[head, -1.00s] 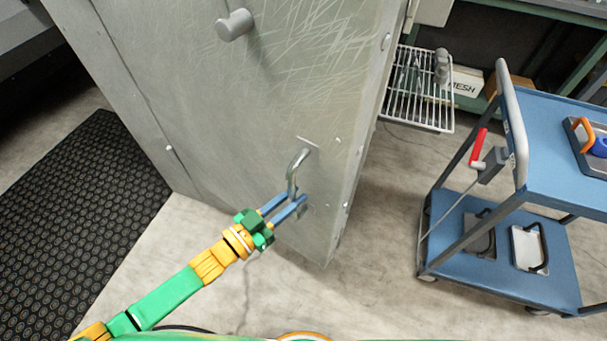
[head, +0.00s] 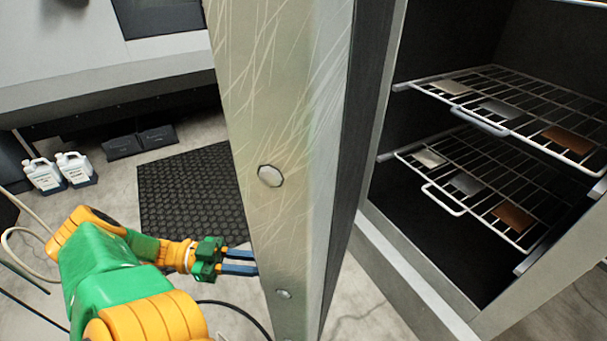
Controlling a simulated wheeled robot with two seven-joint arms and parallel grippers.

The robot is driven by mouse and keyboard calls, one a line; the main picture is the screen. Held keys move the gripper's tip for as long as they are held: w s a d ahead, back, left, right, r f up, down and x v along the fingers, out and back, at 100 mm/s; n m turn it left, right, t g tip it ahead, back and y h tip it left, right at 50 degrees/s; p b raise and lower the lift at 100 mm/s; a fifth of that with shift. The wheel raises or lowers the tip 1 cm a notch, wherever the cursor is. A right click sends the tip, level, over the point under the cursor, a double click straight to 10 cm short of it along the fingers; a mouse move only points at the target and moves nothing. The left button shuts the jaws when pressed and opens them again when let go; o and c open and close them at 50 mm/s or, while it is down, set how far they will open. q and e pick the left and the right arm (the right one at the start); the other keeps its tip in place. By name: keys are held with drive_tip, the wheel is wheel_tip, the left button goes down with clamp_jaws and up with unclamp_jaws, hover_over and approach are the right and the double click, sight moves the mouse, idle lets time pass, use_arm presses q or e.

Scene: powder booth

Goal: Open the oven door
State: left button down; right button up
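The oven door (head: 290,120) is scratched grey metal and stands open, seen nearly edge-on in the middle of the head view. To its right the dark oven interior (head: 450,35) is exposed. My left gripper (head: 250,263) is at the left side of the door, low down, with its two blue fingers pointing right at it. The fingertips meet or pass behind the door's edge, and the handle is hidden there. I cannot tell whether the fingers hold the handle. My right gripper is not in view.
Inside the oven, an upper wire rack (head: 480,125) and a lower wire rack (head: 440,207) carry flat sample plates. A black mat (head: 185,190) lies on the floor to the left.

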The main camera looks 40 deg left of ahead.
use_arm(q)
drive_tip(key=s+a+b, duration=0.1)
drive_tip(key=a, duration=0.4)
drive_tip(key=shift+s+a+b, duration=0.3)
drive_tip(key=shift+a+b, duration=0.05)
drive_tip(key=shift+a, duration=0.05)
drive_tip(key=c, duration=0.8)
unclamp_jaws()
drive_tip(key=shift+o, duration=0.2)
